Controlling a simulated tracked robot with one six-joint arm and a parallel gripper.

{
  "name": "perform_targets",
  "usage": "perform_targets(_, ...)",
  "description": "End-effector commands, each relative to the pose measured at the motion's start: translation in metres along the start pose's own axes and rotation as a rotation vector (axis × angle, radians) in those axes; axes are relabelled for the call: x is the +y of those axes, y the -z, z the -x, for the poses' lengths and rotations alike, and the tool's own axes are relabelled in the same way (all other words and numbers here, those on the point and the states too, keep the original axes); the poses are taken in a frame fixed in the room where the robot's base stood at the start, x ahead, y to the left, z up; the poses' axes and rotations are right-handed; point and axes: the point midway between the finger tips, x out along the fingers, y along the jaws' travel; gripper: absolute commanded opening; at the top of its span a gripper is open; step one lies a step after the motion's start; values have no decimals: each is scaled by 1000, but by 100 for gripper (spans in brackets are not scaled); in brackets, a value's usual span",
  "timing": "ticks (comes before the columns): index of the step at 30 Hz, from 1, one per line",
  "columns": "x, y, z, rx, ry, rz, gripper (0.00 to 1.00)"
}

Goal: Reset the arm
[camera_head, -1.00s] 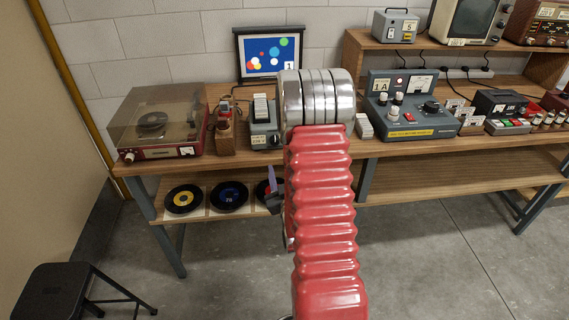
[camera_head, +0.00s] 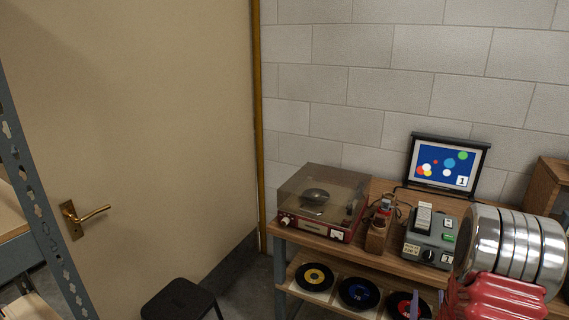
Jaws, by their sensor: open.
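My arm, a red ribbed sleeve with a shiny metal joint, fills the lower right corner. Only a small part of my gripper (camera_head: 416,306) shows at the bottom edge, left of the sleeve, with a purple piece beside it. The rest of it is cut off or hidden behind the arm. It is open, and I see nothing held in it. It is in front of the lower shelf of the bench, near the records.
The wooden bench (camera_head: 378,252) carries a record player (camera_head: 318,202), a grey switch box (camera_head: 432,236) and a screen (camera_head: 446,164). Records (camera_head: 359,293) lie on its lower shelf. A black stool (camera_head: 178,300), a door (camera_head: 150,130) and a metal rack post (camera_head: 38,205) stand left.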

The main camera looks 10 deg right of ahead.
Motion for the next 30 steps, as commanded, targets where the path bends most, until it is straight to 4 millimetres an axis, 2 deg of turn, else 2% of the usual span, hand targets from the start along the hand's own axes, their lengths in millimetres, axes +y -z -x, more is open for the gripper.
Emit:
perform_targets(4, -9, -25, 1, -100, 35, -24, 44)
perform_targets(7, -18, -51, 6, -206, 68, -44, 44)
perform_targets(12, -33, -95, 21, -402, 124, -80, 44)
perform_targets(15, -39, -110, 31, -501, 149, -98, 44)
perform_targets(22, -52, -125, 54, -700, 204, -133, 44)
perform_targets(30, -65, -114, 85, -896, 266, -155, 44)
